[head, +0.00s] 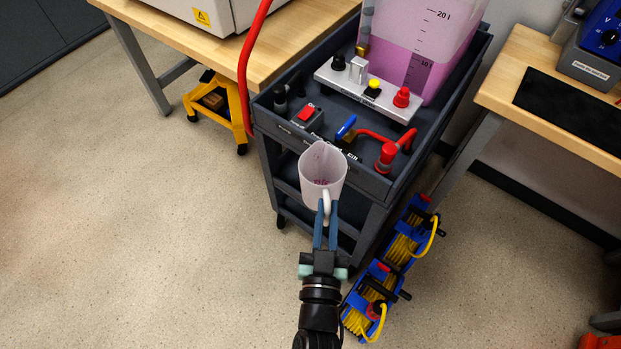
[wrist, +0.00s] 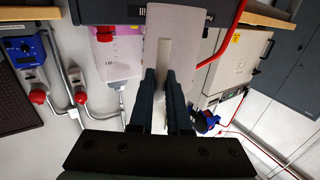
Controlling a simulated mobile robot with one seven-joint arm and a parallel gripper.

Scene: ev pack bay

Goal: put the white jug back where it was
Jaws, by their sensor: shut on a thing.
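The white jug (head: 322,168) is in the middle of the head view, upright or nearly so, in front of the near edge of the dark cart. Its open top shows a pinkish tint inside; I cannot tell how much liquid it holds. My gripper (head: 326,212) is shut on the jug's handle, on the side toward me. In the wrist view the pale jug body (wrist: 188,50) fills the space beyond my gripper (wrist: 168,78), and its handle runs between the fingers. The jug's underside is hidden.
The dark cart (head: 262,118) carries a tank of pink liquid (head: 420,45), a switch panel (head: 366,88), a blue-handled valve (head: 346,127) and a red fitting (head: 386,155). Blue-and-yellow cable reels (head: 400,250) stand low at its right. Benches flank it. Floor at left is clear.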

